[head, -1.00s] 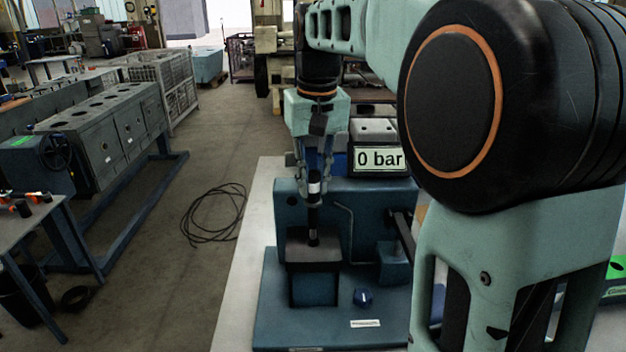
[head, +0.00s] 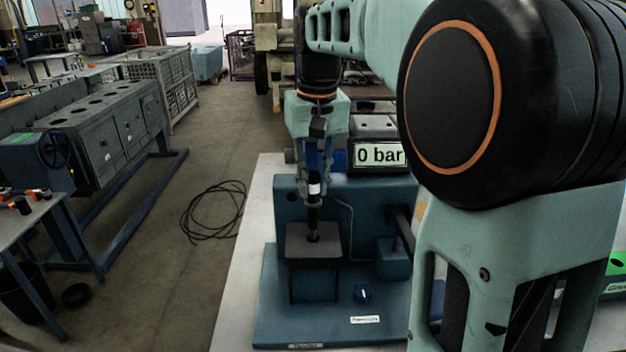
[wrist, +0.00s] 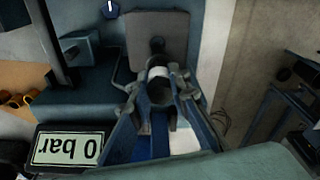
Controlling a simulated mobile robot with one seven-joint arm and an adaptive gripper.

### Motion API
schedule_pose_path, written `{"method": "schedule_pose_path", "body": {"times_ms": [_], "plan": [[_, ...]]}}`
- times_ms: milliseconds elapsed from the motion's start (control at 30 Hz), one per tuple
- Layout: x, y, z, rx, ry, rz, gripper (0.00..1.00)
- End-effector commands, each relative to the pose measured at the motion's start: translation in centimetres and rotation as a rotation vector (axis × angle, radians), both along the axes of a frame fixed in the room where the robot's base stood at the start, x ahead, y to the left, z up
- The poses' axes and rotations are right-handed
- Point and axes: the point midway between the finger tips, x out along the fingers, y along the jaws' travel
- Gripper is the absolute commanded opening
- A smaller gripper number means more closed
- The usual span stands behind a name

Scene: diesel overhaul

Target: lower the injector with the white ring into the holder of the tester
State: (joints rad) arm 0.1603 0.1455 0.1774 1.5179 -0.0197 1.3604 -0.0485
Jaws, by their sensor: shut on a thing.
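The injector (head: 313,212) is a dark, slim upright body with a white ring (head: 314,189) near its top. My gripper (head: 315,178) is shut on its upper part, and the white ring also shows between the fingers in the wrist view (wrist: 158,73). The holder (head: 313,245) is a dark block with a flat top on the blue tester (head: 285,215). The injector's lower end meets the holder's top in the head view; how deep it sits in the opening I cannot tell.
The tester's display (head: 379,155) reads 0 bar, behind and right of the holder. A small blue knob (head: 362,294) and a side block (head: 393,262) stand right of the holder. A black cable (head: 213,212) lies coiled on the floor to the left.

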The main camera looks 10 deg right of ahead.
Motion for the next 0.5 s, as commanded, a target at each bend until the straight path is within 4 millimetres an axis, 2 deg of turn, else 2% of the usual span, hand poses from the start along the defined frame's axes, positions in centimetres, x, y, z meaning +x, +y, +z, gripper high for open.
{"method": "schedule_pose_path", "body": {"times_ms": [500], "plan": [[0.0,0.0,-1.9,0.0,-0.002,0.0,0.0]]}}
